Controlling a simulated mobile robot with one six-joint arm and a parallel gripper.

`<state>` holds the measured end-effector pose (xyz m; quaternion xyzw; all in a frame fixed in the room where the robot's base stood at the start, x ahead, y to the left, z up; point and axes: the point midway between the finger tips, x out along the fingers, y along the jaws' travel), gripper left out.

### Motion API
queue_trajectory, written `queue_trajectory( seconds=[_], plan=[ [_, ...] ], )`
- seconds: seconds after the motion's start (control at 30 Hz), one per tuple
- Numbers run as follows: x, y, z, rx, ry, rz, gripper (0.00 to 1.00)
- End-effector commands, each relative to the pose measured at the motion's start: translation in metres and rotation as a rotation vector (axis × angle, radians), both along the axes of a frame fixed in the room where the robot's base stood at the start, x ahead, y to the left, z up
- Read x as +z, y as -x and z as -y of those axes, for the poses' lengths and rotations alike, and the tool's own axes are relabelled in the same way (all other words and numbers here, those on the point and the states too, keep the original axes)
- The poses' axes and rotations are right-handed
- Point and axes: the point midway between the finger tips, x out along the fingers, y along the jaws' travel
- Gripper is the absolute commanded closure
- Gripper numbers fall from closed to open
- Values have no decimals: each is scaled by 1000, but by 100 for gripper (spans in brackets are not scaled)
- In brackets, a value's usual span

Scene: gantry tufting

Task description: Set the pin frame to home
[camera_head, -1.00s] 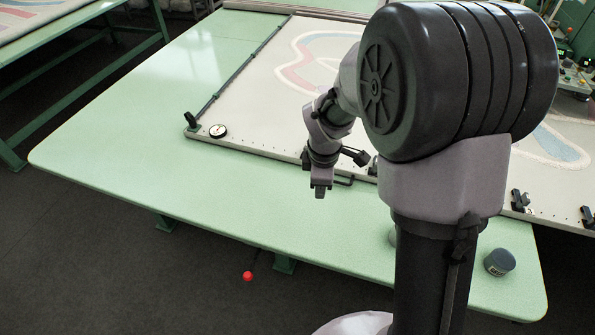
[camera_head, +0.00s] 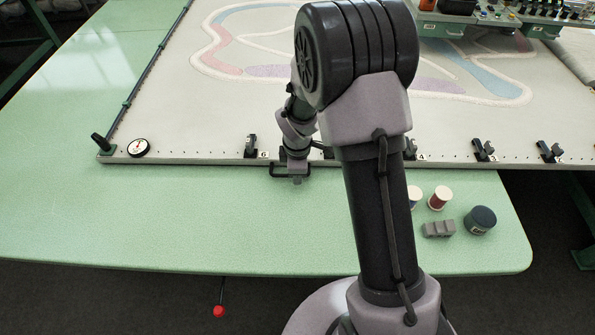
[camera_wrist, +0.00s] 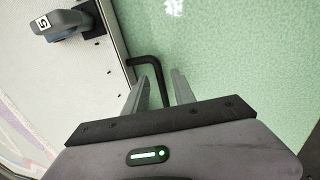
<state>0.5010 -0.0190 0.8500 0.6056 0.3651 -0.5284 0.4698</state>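The pin frame (camera_head: 200,158) is a pale, cloth-covered bed with a row of small holes along its front edge, lying on the green table. A black bent handle (camera_head: 276,171) sticks out from its front edge; it also shows in the wrist view (camera_wrist: 152,61). My gripper (camera_head: 297,181) is at this handle. In the wrist view, my gripper (camera_wrist: 158,85) is open, with the handle's bar between its two fingers and gaps visible at both sides. My arm hides part of the frame's front edge.
A round dial (camera_head: 138,148) and a dark knob (camera_head: 101,142) sit at the frame's front left corner. Several black clamps, such as one (camera_head: 250,146), line the front edge. Spools (camera_head: 440,198), a grey block (camera_head: 438,229) and a dark jar (camera_head: 480,220) stand right. A red knob (camera_head: 219,311) hangs below the table.

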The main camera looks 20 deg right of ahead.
Motion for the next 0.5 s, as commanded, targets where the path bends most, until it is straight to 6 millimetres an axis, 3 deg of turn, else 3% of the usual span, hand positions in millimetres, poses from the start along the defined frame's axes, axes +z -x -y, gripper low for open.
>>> queue_trajectory(
  seconds=[0.03,0.13,0.5],
  plan=[
    [0,0,0,0,0,0,79],
    [0,0,0,0,0,0,99],
    [0,0,0,0,0,0,100]
  ],
)
